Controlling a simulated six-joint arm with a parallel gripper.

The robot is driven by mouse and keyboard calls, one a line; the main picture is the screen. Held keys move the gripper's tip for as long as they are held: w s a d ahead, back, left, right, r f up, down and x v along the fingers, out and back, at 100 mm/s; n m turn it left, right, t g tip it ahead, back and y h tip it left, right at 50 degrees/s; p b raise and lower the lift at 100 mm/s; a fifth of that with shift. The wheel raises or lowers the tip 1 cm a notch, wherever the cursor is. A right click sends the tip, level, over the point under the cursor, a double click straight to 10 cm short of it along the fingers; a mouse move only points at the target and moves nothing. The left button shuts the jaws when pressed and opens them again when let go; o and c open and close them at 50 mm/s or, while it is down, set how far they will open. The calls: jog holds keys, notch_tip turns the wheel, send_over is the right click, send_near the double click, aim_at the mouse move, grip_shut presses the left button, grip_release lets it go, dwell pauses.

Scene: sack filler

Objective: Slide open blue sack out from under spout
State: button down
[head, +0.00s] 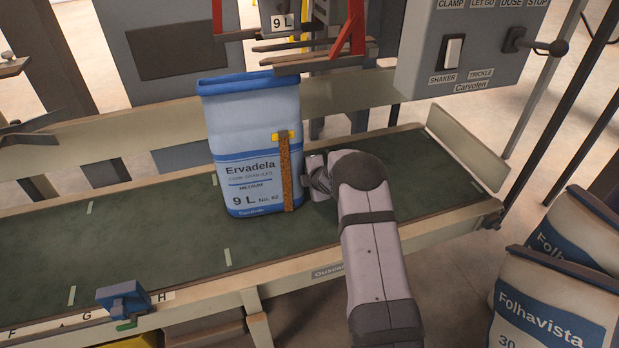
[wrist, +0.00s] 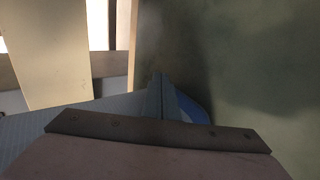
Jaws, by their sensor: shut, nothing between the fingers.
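The blue sack (head: 225,125), marked Ervadela 9 L, stands upright on the green belt in the head view. A darker blue band runs round its top, and a brown strip with a yellow tab is on its right front. The metal spout parts (head: 300,66) with red arms are above and to the right of its top. My gripper (head: 308,176) is shut and empty at the sack's lower right side, close beside it; contact is not clear. In the wrist view, the shut fingers (wrist: 161,95) point over the belt, with a blue patch beside them, apparently the sack.
The belt (head: 130,220) is clear to the left, with pale marks across it. A blue clamp-like block (head: 124,300) sits on the near rail by the letters. A control box (head: 470,50) hangs at upper right. Folhavista sacks (head: 550,310) stand at lower right.

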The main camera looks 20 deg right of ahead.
jog(key=shift+a, duration=0.3)
jog(key=shift+a+f+b, duration=0.15)
jog(key=shift+a+b, duration=0.25)
jog(key=shift+b, duration=0.25)
jog(key=shift+a+b, duration=1.55)
jog(key=shift+b, duration=0.25)
jog(key=shift+a+b, duration=0.35)
jog(key=shift+a, duration=0.1)
